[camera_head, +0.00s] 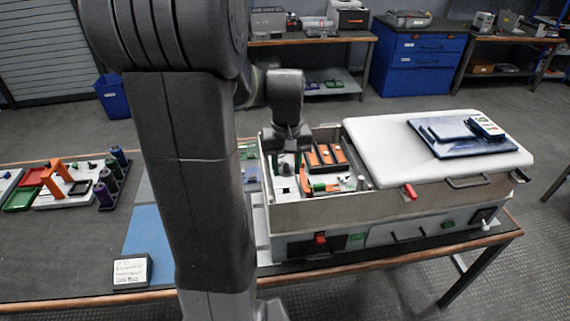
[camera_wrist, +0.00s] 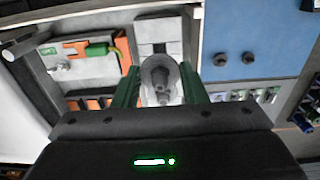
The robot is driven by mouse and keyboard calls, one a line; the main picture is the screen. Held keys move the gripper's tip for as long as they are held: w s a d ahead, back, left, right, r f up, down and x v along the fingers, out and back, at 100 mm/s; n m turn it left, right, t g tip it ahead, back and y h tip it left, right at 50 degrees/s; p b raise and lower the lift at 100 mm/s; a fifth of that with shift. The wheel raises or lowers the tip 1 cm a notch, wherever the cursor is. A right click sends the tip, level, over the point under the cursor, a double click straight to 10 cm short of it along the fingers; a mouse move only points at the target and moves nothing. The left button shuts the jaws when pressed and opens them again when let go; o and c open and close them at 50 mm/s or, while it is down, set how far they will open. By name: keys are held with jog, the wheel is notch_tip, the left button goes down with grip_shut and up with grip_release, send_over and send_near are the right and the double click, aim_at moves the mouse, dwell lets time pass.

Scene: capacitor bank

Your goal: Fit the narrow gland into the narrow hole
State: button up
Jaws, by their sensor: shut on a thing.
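My gripper (camera_head: 288,160) reaches down into the left part of an open-topped grey cabinet (camera_head: 340,215). In the wrist view my gripper (camera_wrist: 160,85) has its green fingers closed on a grey, round, stepped gland (camera_wrist: 161,75), which points away from the camera. Just beyond the gland is a pale plate (camera_wrist: 158,30) with small dark patches (camera_wrist: 159,48). I cannot tell which of these is the narrow hole. The gland looks apart from those patches, but its height above the plate is unclear. In the head view the gland cannot be made out.
Orange-and-black blocks (camera_head: 326,157) and a green cylindrical part (camera_head: 325,187) are inside the cabinet. A white lid (camera_head: 385,145) covers its right side. Two dark round parts (camera_wrist: 234,58) sit on the blue mat (camera_wrist: 265,30).

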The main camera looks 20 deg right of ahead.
aim_at(286, 184)
jog(key=shift+f+b, duration=2.2)
jog(key=shift+f, duration=0.5)
jog(key=shift+f+b, duration=0.35)
jog(key=shift+f, duration=0.15)
jog(key=o, duration=1)
jog(key=shift+s, duration=0.1)
jog(key=shift+a, duration=0.1)
notch_tip(286, 184, up, 14)
